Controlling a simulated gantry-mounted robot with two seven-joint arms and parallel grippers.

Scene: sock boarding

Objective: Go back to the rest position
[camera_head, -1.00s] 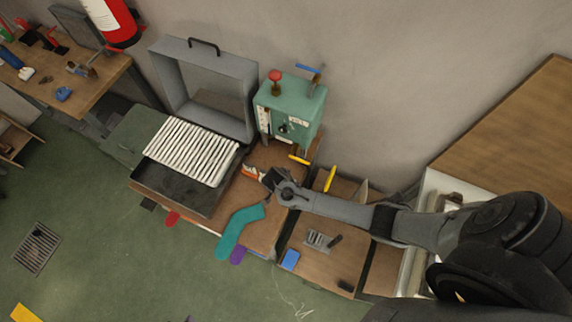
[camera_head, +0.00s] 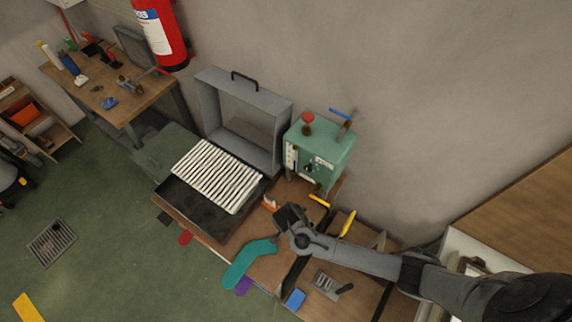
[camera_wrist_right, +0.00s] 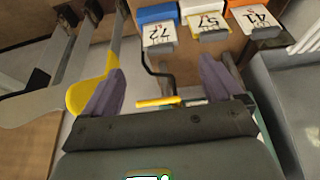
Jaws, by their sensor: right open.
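My right gripper (camera_head: 281,222) hangs over the workbench in the head view, in front of the green control box (camera_head: 318,157). In the right wrist view its two purple-grey fingers (camera_wrist_right: 162,88) stand wide apart with nothing held between them. A yellow-edged handle or lever (camera_wrist_right: 158,102) shows behind the gap between the fingers. A teal sock shape (camera_head: 247,262) lies flat at the bench's front edge, just left of and below the gripper in the head view. My left gripper is not in either view.
An open grey press with a white ribbed plate (camera_head: 217,176) stands left of the control box. Blue, yellow and orange blocks with tags 72 (camera_wrist_right: 158,36), 57 (camera_wrist_right: 207,28) and 41 (camera_wrist_right: 258,22) show in the wrist view. A blue block (camera_head: 294,299) lies at the front edge.

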